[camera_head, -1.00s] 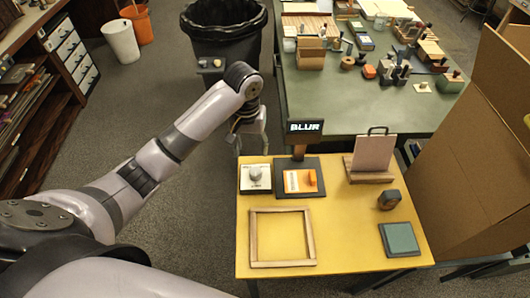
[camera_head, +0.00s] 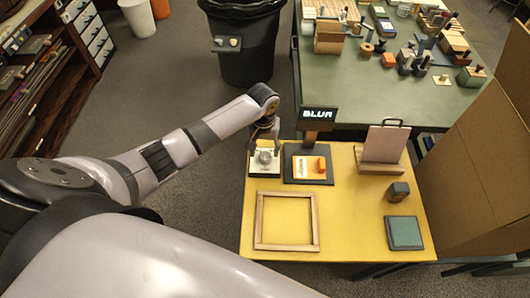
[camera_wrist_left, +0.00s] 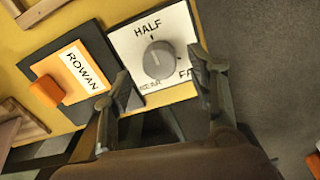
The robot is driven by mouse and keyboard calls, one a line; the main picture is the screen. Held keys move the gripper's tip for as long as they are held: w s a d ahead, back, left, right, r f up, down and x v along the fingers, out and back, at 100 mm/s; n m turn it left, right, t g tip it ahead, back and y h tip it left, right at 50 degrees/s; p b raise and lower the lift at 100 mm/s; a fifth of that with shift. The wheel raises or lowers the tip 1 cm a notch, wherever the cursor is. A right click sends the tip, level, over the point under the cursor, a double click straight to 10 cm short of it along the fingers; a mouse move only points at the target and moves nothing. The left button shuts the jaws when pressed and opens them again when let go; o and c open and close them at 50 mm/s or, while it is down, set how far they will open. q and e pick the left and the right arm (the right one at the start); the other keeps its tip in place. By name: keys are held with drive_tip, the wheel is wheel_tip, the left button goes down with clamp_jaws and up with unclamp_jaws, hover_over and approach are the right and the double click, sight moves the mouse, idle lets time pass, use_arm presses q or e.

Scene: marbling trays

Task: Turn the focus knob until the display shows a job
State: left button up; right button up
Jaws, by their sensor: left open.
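The focus knob (camera_head: 264,157) is a grey round dial on a white plate (camera_head: 256,172) at the yellow table's back left. In the left wrist view the knob (camera_wrist_left: 159,59) sits on the plate marked HALF at the top, with other marks partly covered. The small dark display (camera_head: 318,114) shows BLUR. My left gripper (camera_head: 264,146) is over the knob; in the left wrist view its fingers (camera_wrist_left: 160,85) are open, one on each side of the knob, with a gap around it. My right gripper is not in view.
Beside the plate, a dark board (camera_head: 290,172) holds a card reading ROWAN (camera_wrist_left: 85,68) and an orange block (camera_wrist_left: 46,91). A wooden frame (camera_head: 259,222), a teal pad (camera_head: 404,233) and a stand with a pink panel (camera_head: 384,144) share the yellow table. A cardboard box (camera_head: 475,170) stands right.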

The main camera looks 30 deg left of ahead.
sight(265, 155)
use_arm(q)
wheel_tip(265, 155, down, 3)
drive_tip(key=shift+r, duration=0.1)
drive_tip(key=c, duration=1.2)
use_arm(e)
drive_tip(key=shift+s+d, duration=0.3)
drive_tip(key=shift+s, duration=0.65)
